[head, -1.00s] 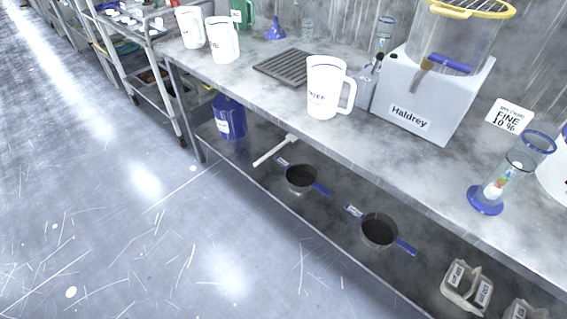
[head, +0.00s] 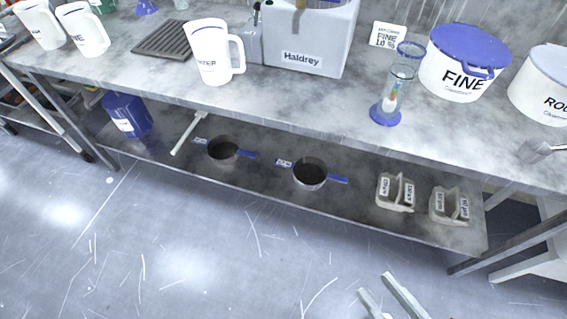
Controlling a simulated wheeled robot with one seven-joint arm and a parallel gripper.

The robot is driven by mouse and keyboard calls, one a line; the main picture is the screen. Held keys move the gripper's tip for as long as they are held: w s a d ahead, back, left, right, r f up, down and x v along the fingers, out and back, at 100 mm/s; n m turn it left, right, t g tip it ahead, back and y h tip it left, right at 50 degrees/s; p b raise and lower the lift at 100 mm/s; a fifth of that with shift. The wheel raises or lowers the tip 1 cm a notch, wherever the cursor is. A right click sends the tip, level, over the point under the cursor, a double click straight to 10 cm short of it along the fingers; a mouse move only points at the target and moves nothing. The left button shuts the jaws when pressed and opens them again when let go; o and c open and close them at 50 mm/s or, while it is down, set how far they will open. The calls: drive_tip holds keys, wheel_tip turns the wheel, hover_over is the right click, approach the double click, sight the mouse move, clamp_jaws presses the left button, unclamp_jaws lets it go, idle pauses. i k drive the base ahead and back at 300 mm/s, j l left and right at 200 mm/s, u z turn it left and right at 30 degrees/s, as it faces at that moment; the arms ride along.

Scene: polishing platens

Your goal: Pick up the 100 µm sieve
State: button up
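Two round, dark-meshed sieves with blue handles lie on the lower shelf. One sieve (head: 222,150) is left of centre and the other sieve (head: 309,174) is nearer the middle. Each has a small blue-edged tag at its left side, too small to read, so I cannot tell which is 100 µm. My gripper (head: 378,288) shows at the bottom edge as two grey fingers with a gap between them. It is open and empty, over the floor in front of the shelf, apart from both sieves.
Grey holders (head: 395,193) with labelled slots stand to the right on the lower shelf (head: 262,196). A white scoop-like tool (head: 188,133) and a blue container (head: 127,115) are to the left. White jugs, a glass cylinder (head: 390,95) and tubs stand on the worktop above. The floor in front is clear.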

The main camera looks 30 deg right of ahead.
sight(222, 150)
drive_tip(key=i+j+z, duration=0.1)
drive_tip(key=j, duration=0.25)
drive_tip(key=i+j+z, duration=0.15)
drive_tip(key=i+j, duration=0.2)
drive_tip(key=i+j+z, duration=0.1)
drive_tip(key=j, duration=0.3)
drive_tip(key=i+j+z, duration=0.1)
drive_tip(key=i+j, duration=0.15)
drive_tip(key=j, duration=0.15)
drive_tip(key=i+j+z, duration=0.1)
drive_tip(key=j, duration=0.3)
drive_tip(key=i+j+z, duration=0.15)
drive_tip(key=j, duration=0.3)
drive_tip(key=i+j+z, duration=0.1)
drive_tip(key=j, duration=0.3)
drive_tip(key=i+j+z, duration=0.1)
drive_tip(key=j, duration=0.35)
drive_tip(key=i, duration=0.1)
